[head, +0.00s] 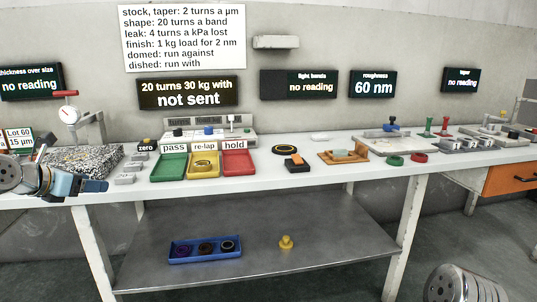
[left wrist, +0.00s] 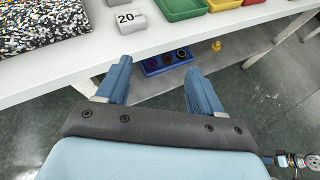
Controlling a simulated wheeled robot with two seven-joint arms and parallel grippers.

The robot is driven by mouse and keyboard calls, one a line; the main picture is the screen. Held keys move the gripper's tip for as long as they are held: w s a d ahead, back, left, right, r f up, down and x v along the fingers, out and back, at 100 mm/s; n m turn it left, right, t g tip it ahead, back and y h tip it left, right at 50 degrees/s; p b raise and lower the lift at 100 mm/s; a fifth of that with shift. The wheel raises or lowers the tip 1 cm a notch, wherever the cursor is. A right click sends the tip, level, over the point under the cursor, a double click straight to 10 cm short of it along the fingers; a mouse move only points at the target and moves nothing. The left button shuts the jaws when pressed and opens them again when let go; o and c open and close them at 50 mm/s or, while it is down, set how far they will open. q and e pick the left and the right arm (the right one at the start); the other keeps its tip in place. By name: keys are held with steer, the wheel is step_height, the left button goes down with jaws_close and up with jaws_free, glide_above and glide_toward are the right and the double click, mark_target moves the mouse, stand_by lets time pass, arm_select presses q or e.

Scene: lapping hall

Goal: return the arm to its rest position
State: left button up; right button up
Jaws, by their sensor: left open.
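My left gripper (head: 95,186) comes in from the left in the head view, in front of the bench's front edge near the speckled stone block. In the left wrist view its two blue fingers (left wrist: 158,70) are apart, with nothing between them. The gripper hangs in front of the white bench (left wrist: 75,72), with the lower shelf and floor beyond the fingers. A metal part of my own (head: 462,284) shows at the bottom right of the head view.
Green (head: 169,175), yellow and red trays stand mid-bench. A blue tray (head: 178,259) and yellow knob (head: 286,242) are on the lower shelf (head: 330,258). Floor before the bench looks clear.

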arm_select(q)
steer(key=w+d+f+m+g+y, duration=0.1)
steer(key=w+d+f+m, duration=0.3)
steer(key=f, duration=0.6)
steer(key=d+f+m+g+y, duration=0.15)
steer(key=d+f, duration=0.35)
steer(key=f, duration=0.5)
steer(key=w+d+f+m+g, duration=0.25)
steer(key=d+f, duration=0.25)
steer(key=f, duration=0.5)
steer(key=s+d+f+m, duration=0.4)
steer(key=d+f+m, duration=0.2)
steer(key=d+f, duration=0.3)
steer(key=s+d+f+m+g+h, duration=0.2)
steer(key=s+d+f+m+h, duration=0.1)
steer(key=s+d+f+m, duration=0.65)
steer(key=s+d+f+m+g, duration=0.2)
steer(key=s+f+m, duration=0.1)
steer(key=s, duration=0.7)
steer(key=s+d+f+m+g, duration=0.1)
steer(key=s+f+m, duration=0.3)
steer(key=s, duration=0.7)
steer(key=shift+d+f+g+h, duration=0.3)
steer(key=shift+d+g+h, duration=0.1)
steer(key=shift+g, duration=0.3)
steer(key=shift+c, duration=0.5)
